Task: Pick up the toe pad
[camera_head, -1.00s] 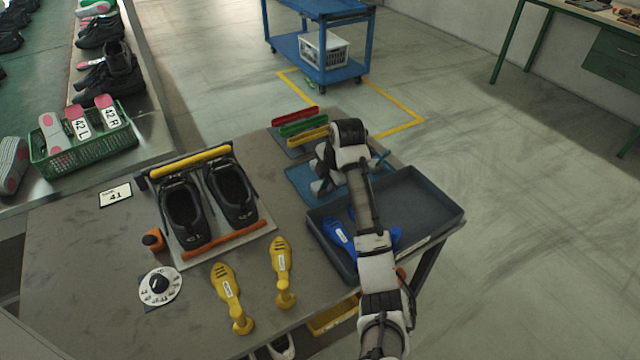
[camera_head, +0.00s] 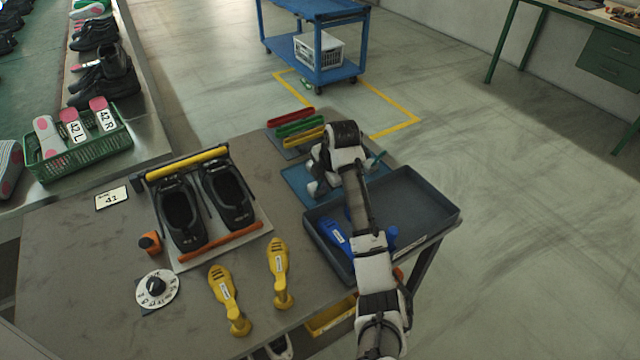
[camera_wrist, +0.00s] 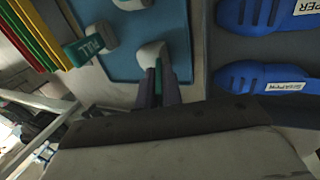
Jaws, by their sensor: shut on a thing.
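In the wrist view, the toe pad (camera_wrist: 152,54) is a pale rounded block with a teal grip, between the fingers of my gripper (camera_wrist: 158,88). The fingers are shut on its grip. I cannot tell whether it touches the blue mat (camera_wrist: 163,18) below. Another pale pad (camera_wrist: 100,34) with a teal labelled grip lies to its left, and a third pale pad (camera_wrist: 131,3) shows at the top edge. In the head view, my arm covers the gripper and much of the blue mat (camera_head: 293,173).
A dark tray (camera_head: 425,222) with blue shoe lasts (camera_head: 335,236) stands right of the mat. Red, green and yellow strips (camera_head: 298,127) lie behind it. A press with black shoes (camera_head: 230,200) and two yellow lasts (camera_head: 279,268) are to the left.

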